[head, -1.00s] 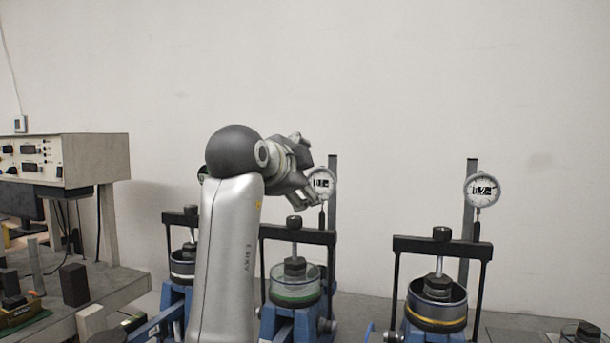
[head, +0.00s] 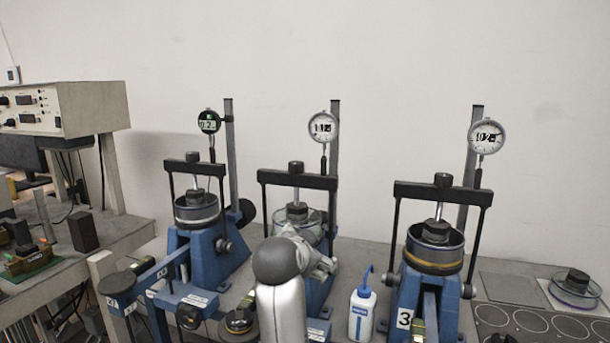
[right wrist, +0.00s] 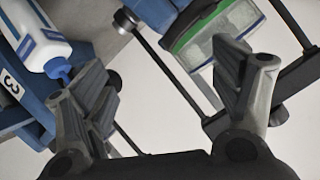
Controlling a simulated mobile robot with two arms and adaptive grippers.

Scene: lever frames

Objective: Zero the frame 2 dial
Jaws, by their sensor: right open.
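The dial's digits are too small to read surely. My right arm rises in front of this frame, and its gripper is mostly hidden behind my arm in the head view, well below the dial. In the right wrist view my right gripper (right wrist: 165,65) is open and empty, near the green-banded cell (right wrist: 212,35) and black crossbar (right wrist: 270,82). My left gripper is not in view.
The right frame has a "3" label (head: 404,318) and white dial (head: 486,136); the left frame has a dark dial (head: 209,121). A wash bottle (head: 361,313) stands between the middle and right frames. A bench with an instrument box (head: 70,108) is at left.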

